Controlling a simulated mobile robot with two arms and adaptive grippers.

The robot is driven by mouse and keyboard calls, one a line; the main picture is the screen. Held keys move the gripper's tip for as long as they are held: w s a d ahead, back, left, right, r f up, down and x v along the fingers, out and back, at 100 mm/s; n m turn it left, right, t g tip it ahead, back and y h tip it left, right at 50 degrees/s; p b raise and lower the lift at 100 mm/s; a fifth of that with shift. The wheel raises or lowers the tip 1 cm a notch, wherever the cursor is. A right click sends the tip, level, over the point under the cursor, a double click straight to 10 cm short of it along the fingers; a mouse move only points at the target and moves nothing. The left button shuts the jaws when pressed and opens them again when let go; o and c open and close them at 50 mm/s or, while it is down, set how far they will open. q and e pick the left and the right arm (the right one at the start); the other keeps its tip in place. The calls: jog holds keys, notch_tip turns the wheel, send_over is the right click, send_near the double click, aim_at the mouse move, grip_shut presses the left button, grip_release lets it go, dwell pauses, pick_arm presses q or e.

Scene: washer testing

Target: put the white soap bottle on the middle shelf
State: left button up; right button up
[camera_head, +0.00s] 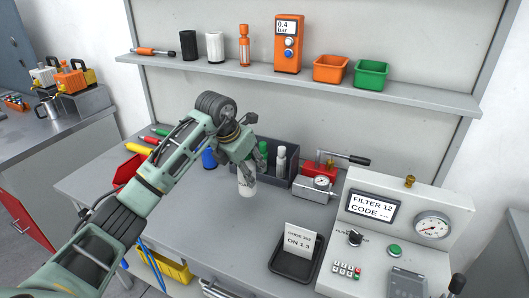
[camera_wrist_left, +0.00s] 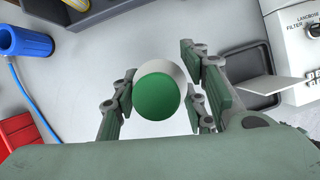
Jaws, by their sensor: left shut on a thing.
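My left gripper (camera_head: 247,163) reaches over the workbench from the left and is shut on a white bottle (camera_head: 246,187). The bottle is upright; I cannot tell whether its base touches the bench. In the left wrist view the gripper (camera_wrist_left: 160,96) has its fingers on both sides of the bottle, and the bottle's round green cap (camera_wrist_left: 159,97) faces the camera. A long grey shelf (camera_head: 330,88) runs along the back panel above the bench. It is the only shelf in view. My right gripper is not in view.
The shelf carries an orange pressure gauge box (camera_head: 288,44), a black cup (camera_head: 188,45), a white cup (camera_head: 214,46), and orange (camera_head: 330,69) and green (camera_head: 371,75) bins. A dark caddy (camera_head: 291,146) with bottles stands behind the held bottle. A control panel (camera_head: 395,235) stands right.

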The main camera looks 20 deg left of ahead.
pick_arm(q)
jog(key=shift+d+r, duration=0.2)
jog(key=shift+d, duration=0.1)
jog(key=s+d+m+g+h, duration=0.4)
jog(key=s+d+m, duration=0.55)
jog(key=m, duration=0.65)
jog(key=s+f+m+g+y, duration=0.1)
jog(key=s+m+g+y, duration=0.1)
jog(key=s+m, duration=0.6)
jog(key=s+a+f+m+g+y, duration=0.1)
jog(key=s+m+g+y, duration=0.2)
jog(key=s+m, duration=0.5)
jog(key=s, duration=0.4)
jog(key=shift+f+m, duration=0.25)
jog(key=shift+m, duration=0.05)
jog(key=shift+w+r, duration=0.15)
